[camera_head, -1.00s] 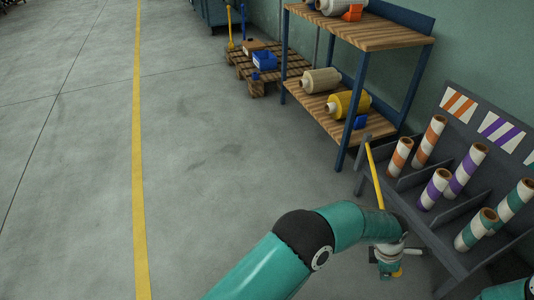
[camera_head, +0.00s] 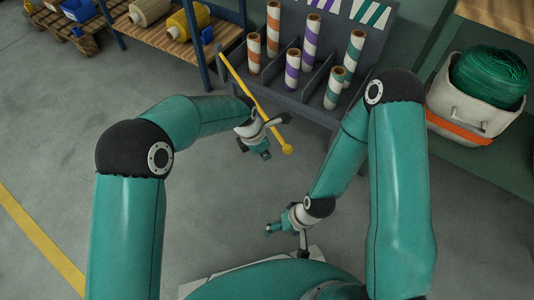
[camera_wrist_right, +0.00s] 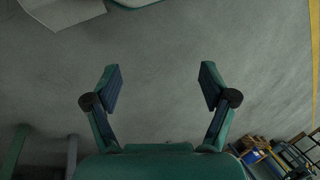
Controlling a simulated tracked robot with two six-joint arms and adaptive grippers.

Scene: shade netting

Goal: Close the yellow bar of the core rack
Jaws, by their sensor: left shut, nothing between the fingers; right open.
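The core rack (camera_head: 376,47) is grey and holds striped cores in its bays. Its yellow bar (camera_head: 236,76) starts at the rack's left post and slants outward over the floor, ending in a round yellow knob (camera_head: 287,149). The bar stands away from the rack front. My left gripper (camera_head: 266,154) is shut and empty, beside the bar near its knob end. The wrist hides part of the bar; I cannot tell if they touch. My right gripper (camera_wrist_right: 160,84) is open and empty. In the head view it (camera_head: 272,231) is low over the floor near my base, apart from the bar.
A wooden shelf (camera_head: 174,45) with rolls stands left of the rack. A white bin (camera_head: 468,116) with green netting (camera_head: 489,79) stands at the right. The floor in front of the rack is open. A yellow line (camera_head: 38,237) crosses the floor at left.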

